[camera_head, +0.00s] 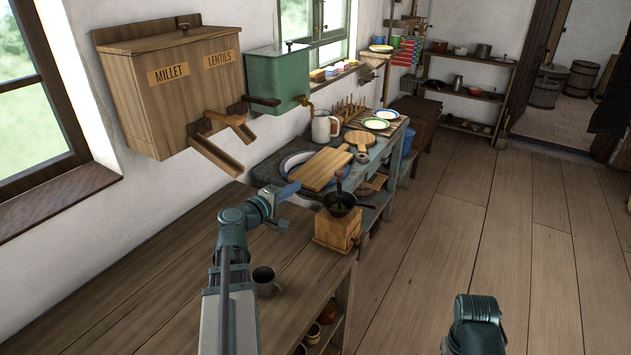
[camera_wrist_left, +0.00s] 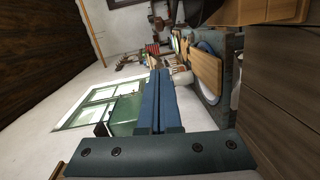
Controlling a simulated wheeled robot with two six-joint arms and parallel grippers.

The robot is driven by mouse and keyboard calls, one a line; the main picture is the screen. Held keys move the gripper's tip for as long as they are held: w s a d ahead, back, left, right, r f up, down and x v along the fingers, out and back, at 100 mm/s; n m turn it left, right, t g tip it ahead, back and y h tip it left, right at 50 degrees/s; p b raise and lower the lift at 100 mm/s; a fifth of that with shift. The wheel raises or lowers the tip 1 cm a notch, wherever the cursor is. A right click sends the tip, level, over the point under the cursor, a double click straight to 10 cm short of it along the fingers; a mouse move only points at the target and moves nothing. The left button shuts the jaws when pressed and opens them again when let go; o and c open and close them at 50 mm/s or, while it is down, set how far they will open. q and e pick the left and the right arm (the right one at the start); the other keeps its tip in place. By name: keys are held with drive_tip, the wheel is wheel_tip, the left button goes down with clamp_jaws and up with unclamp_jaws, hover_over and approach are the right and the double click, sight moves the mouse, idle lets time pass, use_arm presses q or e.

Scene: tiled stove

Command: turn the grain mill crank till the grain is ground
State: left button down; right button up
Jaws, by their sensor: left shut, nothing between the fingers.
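The grain mill (camera_head: 336,231) is a wooden box with a dark metal bowl on top, standing at the right end of the wooden counter. The bowl's contents are too small to make out. My left gripper (camera_head: 294,187) is shut and empty, to the left of the crank and apart from it. Its two blue fingers (camera_wrist_left: 159,75) lie together in the left wrist view. Of my right arm only a dark link shows at the bottom of the head view; its gripper is out of view.
A dark mug (camera_head: 265,281) stands on the counter (camera_head: 190,265) beside my left arm. A millet and lentils bin (camera_head: 180,85) and a green tank (camera_head: 277,80) hang on the wall. A wooden board (camera_head: 320,169) lies behind the mill. Open floor lies to the right.

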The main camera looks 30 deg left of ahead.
use_arm(q)
drive_tip(key=b, duration=0.1)
approach(339, 173)
drive_tip(key=w+a, duration=0.4)
drive_tip(key=a, duration=0.1)
drive_tip(key=shift+w+d+f, duration=0.3)
drive_tip(key=shift+w+d, duration=0.3)
drive_tip(key=shift+d, duration=0.25)
drive_tip(key=shift+w+d+f, duration=0.25)
drive_tip(key=shift+w+d, duration=0.3)
drive_tip(key=shift+d, duration=0.25)
drive_tip(key=shift+w, duration=0.1)
drive_tip(key=shift+w+m+h, duration=0.25)
drive_tip(key=shift+m+h, duration=0.35)
drive_tip(key=shift+h, duration=0.4)
